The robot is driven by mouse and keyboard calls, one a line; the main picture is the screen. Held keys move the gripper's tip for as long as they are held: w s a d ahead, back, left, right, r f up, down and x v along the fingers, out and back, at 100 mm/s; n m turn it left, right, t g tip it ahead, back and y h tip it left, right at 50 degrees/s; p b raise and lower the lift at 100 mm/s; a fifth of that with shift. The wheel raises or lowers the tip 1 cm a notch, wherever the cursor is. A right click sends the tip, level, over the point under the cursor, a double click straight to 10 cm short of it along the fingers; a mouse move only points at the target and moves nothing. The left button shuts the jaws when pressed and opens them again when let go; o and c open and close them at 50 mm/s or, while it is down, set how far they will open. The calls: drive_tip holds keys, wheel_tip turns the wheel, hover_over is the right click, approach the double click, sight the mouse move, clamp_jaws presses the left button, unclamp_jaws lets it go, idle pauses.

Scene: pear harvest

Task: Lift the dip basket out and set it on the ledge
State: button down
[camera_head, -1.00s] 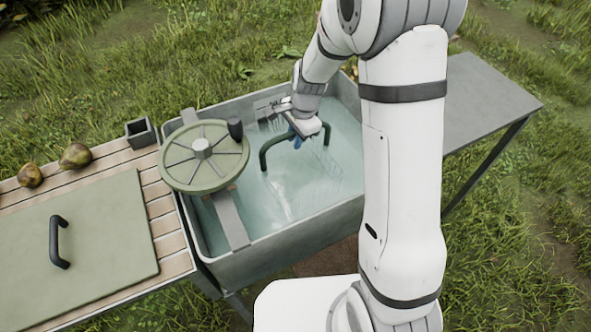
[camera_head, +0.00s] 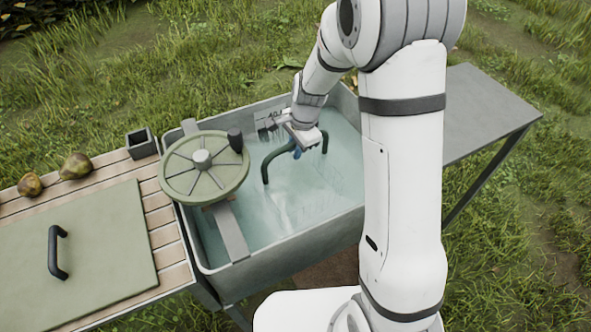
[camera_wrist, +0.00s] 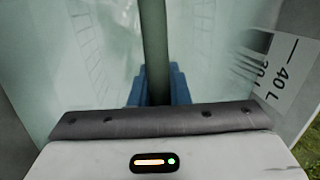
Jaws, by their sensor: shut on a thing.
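The dip basket stands in the water of the grey tub (camera_head: 300,256). Its dark green arched handle (camera_head: 266,172) rises above the water, while its wire mesh shows faintly below the surface. My gripper (camera_head: 297,153) is at the top of the handle, shut on it. In the wrist view the handle (camera_wrist: 154,45) runs between the blue fingertips of my gripper (camera_wrist: 155,90), and mesh shows underwater on both sides. A flat grey ledge (camera_head: 485,105) extends to the right of the tub, bare where it shows.
A green spoked wheel (camera_head: 180,180) stands over the tub's left end, near the handle. A slatted bench (camera_head: 163,232) on the left holds two pears (camera_head: 75,165), a small dark box (camera_head: 141,144) and a green lid (camera_head: 100,250). A litre scale (camera_wrist: 280,75) marks the tub wall.

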drive_tip(key=shift+r, duration=0.1)
wheel_tip(320, 180, up, 29)
drive_tip(key=p, duration=1.1)
drive_tip(key=shift+f, duration=0.2)
